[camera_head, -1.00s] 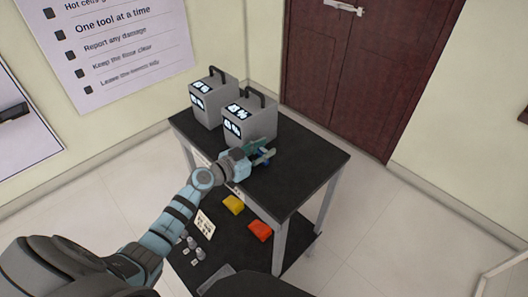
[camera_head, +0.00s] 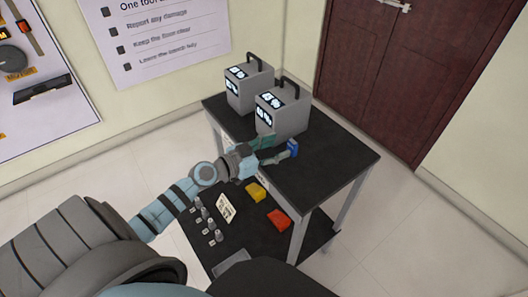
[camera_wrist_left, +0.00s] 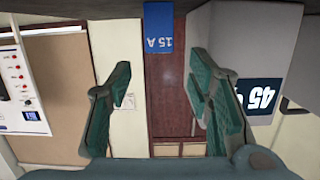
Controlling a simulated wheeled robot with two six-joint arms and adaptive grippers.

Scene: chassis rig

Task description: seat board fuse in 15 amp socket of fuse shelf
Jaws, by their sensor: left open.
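A small blue block (camera_head: 292,148) stands at the front edge area of the black table top (camera_head: 335,158). In the left wrist view the blue block (camera_wrist_left: 158,30) bears an upside-down "15 A" mark and lies beyond the fingertips, in the gap between them. My left gripper (camera_head: 270,150) is open and empty, just left of the block and apart from it. The teal fingers (camera_wrist_left: 160,92) are spread wide. I cannot tell whether the block is the fuse, and no socket opening shows. My right gripper is not in view.
Two grey boxes with handles, a nearer one (camera_head: 287,117) and a farther one (camera_head: 246,92), stand behind the gripper. The lower shelf holds a yellow block (camera_head: 256,191), a red block (camera_head: 279,219), a white card (camera_head: 226,207) and several small grey pieces. The table's right part is clear.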

